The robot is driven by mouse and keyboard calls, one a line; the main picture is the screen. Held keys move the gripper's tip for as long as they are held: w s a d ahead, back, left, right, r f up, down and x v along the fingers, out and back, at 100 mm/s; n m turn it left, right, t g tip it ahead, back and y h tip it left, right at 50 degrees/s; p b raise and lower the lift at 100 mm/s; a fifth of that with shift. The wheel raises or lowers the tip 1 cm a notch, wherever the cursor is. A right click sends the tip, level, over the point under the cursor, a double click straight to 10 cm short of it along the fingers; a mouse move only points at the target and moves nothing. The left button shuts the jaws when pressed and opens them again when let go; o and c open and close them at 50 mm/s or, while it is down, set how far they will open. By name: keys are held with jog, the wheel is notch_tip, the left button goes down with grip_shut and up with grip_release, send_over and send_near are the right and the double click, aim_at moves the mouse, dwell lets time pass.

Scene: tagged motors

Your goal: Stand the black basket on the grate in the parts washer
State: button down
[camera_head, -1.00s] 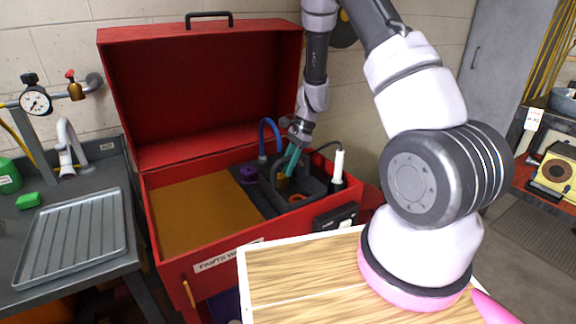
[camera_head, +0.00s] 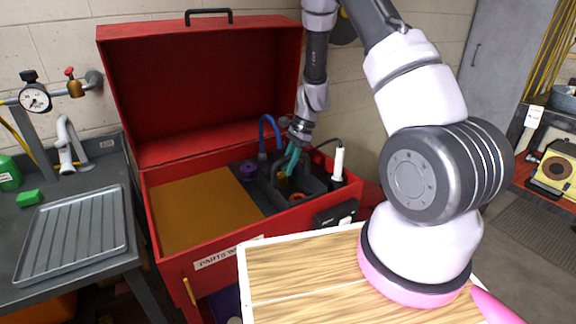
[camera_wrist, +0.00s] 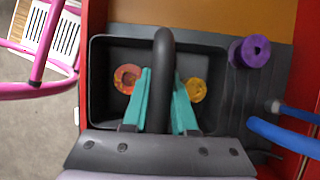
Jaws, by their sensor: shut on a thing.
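The black basket (camera_head: 313,185) is upright inside the red parts washer (camera_head: 190,270), at its right end. It also shows in the wrist view (camera_wrist: 206,62), with an orange ring-shaped part (camera_wrist: 127,78) and a yellow part (camera_wrist: 196,89) in it. My gripper (camera_head: 291,158) reaches down over the basket. In the wrist view its teal fingers (camera_wrist: 160,98) are shut on the basket's arched handle (camera_wrist: 164,50). The dark grate (camera_wrist: 237,92) shows beside the basket. The basket's underside is hidden, so I cannot tell whether it touches the grate.
A purple part (camera_head: 248,172) stands left of the basket. A blue hose (camera_head: 266,130) rises behind and a white-handled tool (camera_head: 338,163) stands at the right. The washer's lid (camera_head: 200,90) is open. A tan panel (camera_head: 205,210) fills the left. A wooden-topped surface (camera_head: 300,280) lies in front.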

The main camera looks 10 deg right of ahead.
jog(key=c, duration=0.6)
grip_release()
jog(key=v, duration=1)
jog(key=shift+d+r, duration=0.1)
jog(key=shift+r, duration=0.25)
jog(key=s+r+n+t, duration=0.2)
jog(key=s+r, duration=0.2)
jog(key=r, duration=0.6)
jog(key=s+r+n+t, duration=0.2)
jog(key=s+r+n, duration=0.15)
jog(key=r, duration=0.65)
jog(key=s+d+r+n+t+h, duration=0.1)
jog(key=s+r, duration=0.2)
jog(key=s, duration=0.2)
jog(key=s+d+r+n+t, duration=0.1)
jog(key=s+r+n+t, duration=0.1)
jog(key=s+r, duration=0.2)
jog(key=s+r+n+t+h, duration=0.1)
jog(key=s+r+n, duration=0.1)
jog(key=s, duration=0.5)
jog(key=shift+d+r+t+h, duration=0.3)
jog(key=shift+d+r+t, duration=0.1)
jog(key=shift+r, duration=0.3)
